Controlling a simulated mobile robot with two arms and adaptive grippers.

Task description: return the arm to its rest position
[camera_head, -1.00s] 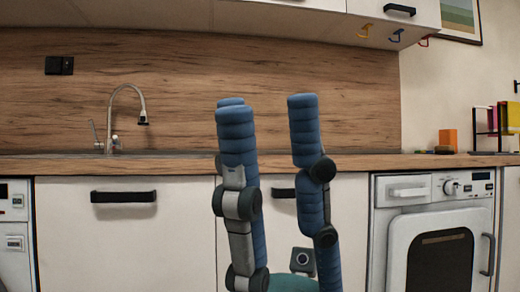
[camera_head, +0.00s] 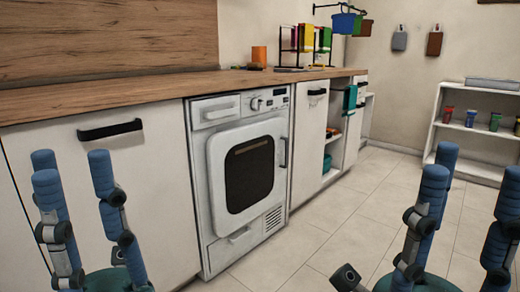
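Nothing held shows at either arm. Both arms appear in front of the furniture, over the floor side.
A wooden counter (camera_head: 130,97) runs along the left above a white washing machine (camera_head: 245,165). An orange container (camera_head: 259,56) and a rack stand on it. Hanging bins (camera_head: 343,23) are behind. A low white shelf (camera_head: 450,110) with cups is at the right. Tiled floor (camera_head: 330,225) is open between.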

